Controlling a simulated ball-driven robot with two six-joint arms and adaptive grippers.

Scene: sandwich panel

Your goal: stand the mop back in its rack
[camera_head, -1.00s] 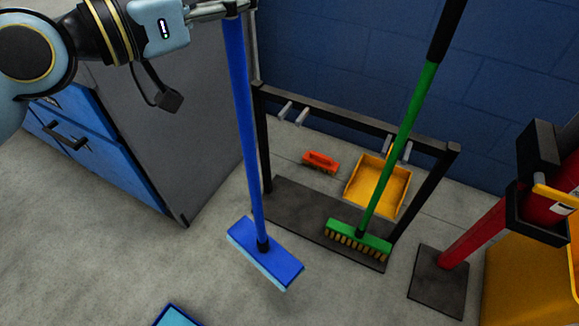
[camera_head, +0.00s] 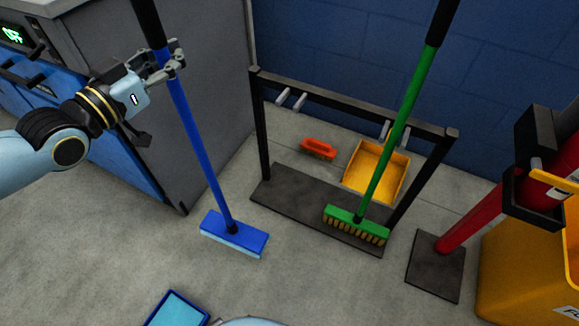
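The mop (camera_head: 195,135) has a blue handle with a black upper grip and a flat blue head (camera_head: 234,234). It leans, its top toward the upper left, and its head is at or just above the floor, left of and in front of the rack. My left gripper (camera_head: 172,65) is closed around the handle near the black grip. The rack (camera_head: 350,109) is a black frame with a dark base plate and pairs of grey pegs (camera_head: 291,98) on its crossbar. The left pegs are empty. My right gripper is not in view.
A green broom (camera_head: 398,130) stands at the rack's right pegs. An orange brush (camera_head: 318,149) and yellow dustpan (camera_head: 376,171) lie behind. A blue tray (camera_head: 177,310) is at the bottom. A red extinguisher (camera_head: 473,219) and yellow bin (camera_head: 530,270) stand right; a grey-blue cabinet (camera_head: 190,120) is left.

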